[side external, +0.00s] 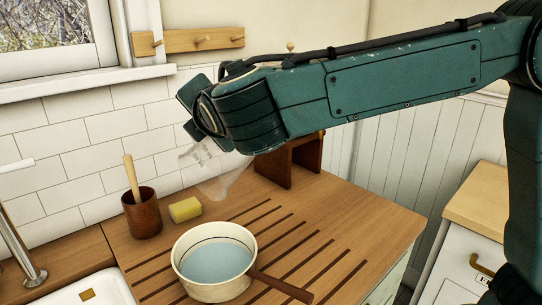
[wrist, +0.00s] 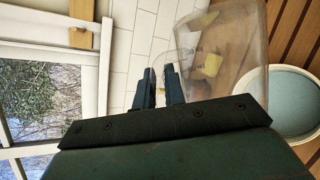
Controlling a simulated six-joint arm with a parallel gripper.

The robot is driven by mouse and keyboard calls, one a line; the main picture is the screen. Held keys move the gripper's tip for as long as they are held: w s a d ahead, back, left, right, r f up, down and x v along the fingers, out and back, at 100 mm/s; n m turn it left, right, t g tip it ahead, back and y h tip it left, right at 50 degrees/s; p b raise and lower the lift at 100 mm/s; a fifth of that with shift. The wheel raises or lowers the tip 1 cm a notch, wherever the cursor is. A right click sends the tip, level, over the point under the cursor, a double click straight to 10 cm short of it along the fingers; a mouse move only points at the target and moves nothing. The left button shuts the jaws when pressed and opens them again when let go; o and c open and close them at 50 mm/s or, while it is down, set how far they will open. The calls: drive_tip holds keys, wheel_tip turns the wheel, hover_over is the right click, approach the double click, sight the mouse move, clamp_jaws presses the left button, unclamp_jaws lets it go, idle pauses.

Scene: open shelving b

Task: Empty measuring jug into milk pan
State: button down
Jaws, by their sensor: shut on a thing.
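The measuring jug (side external: 217,170) is clear, with faint printed markings. It hangs tilted above the counter, behind and above the milk pan (side external: 214,288) in the side view. My gripper (wrist: 160,82) is shut on the jug (wrist: 238,45), at its handle side; my wrist hides part of the grip in the side view. I see no clear liquid in the jug. The cream milk pan has a wooden handle and a pale blue surface inside that looks like liquid. The wrist view shows the pan (wrist: 262,117) at right, beside the jug's rim.
A yellow sponge (side external: 185,209) and a brown pot (side external: 142,216) with a wooden utensil stand by the tiled wall. A dark wooden stand (side external: 271,168) is behind the jug. The sink (side external: 100,290) and tap (side external: 20,250) are at left. The grooved counter right of the pan is clear.

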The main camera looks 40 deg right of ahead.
drive_tip(key=shift+s+a+n+t+h, duration=0.25)
drive_tip(key=shift+a+n+h, duration=0.1)
drive_tip(key=shift+a, duration=0.4)
drive_tip(key=shift+s+a+n+t+h, duration=0.15)
drive_tip(key=shift+a+n+t+h, duration=0.15)
drive_tip(key=shift+a, duration=0.45)
drive_tip(key=d, duration=0.1)
drive_tip(key=w+d+m+g+y, duration=0.1)
drive_tip(key=d, duration=0.1)
drive_tip(key=d+m+y, duration=0.1)
drive_tip(key=d, duration=0.1)
drive_tip(key=shift+w+g, duration=0.15)
drive_tip(key=shift+g, duration=0.1)
drive_tip(key=shift+f, duration=0.15)
drive_tip(key=shift+w+d, duration=0.1)
drive_tip(key=shift+d, duration=0.05)
